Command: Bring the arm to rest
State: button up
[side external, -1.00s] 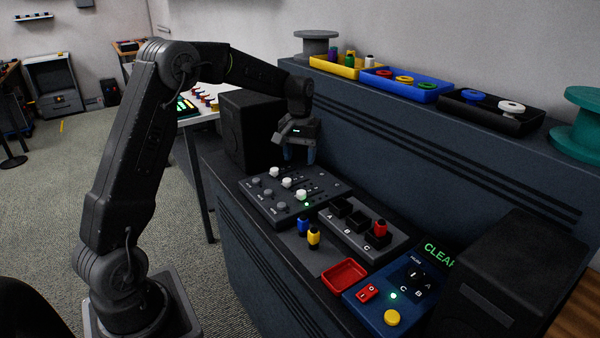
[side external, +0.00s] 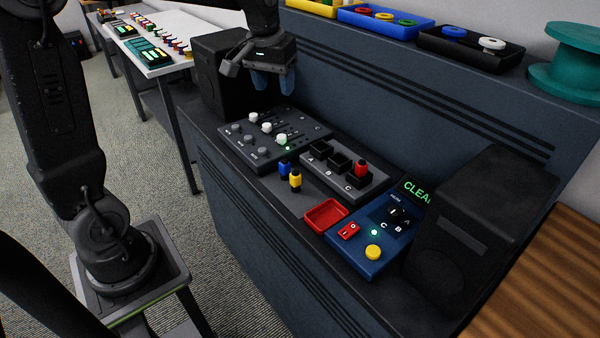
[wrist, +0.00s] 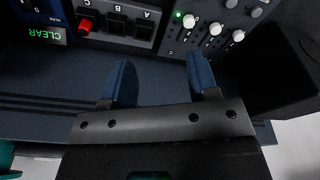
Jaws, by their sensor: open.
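My gripper (side external: 273,82) hangs above the back of the console, behind the slider panel (side external: 268,140) and near the left black speaker box. Its two blue fingers point down and stand apart, with nothing between them. In the wrist view my gripper (wrist: 163,82) also shows its fingers spread and empty, with dark console surface between them. My arm is raised, and its upper part runs out of the top of the side view.
A socket block (side external: 340,165) marked A, B, C holds a red plug (side external: 361,170) at C. Blue (side external: 284,170) and yellow (side external: 295,181) plugs stand before it. A red tray (side external: 325,214) and blue control box (side external: 375,235) sit front right. Black boxes (side external: 219,75) (side external: 475,225) flank the console.

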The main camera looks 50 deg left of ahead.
jog(key=s+d+m+t, duration=0.2)
jog(key=s+d, duration=0.3)
jog(key=s, duration=0.4)
jog(key=s+d+m+t, duration=0.1)
jog(key=s+d+m, duration=0.2)
jog(key=s+d, duration=0.3)
jog(key=s, duration=0.4)
jog(key=shift+f+t, duration=0.35)
jog(key=shift+t, duration=0.05)
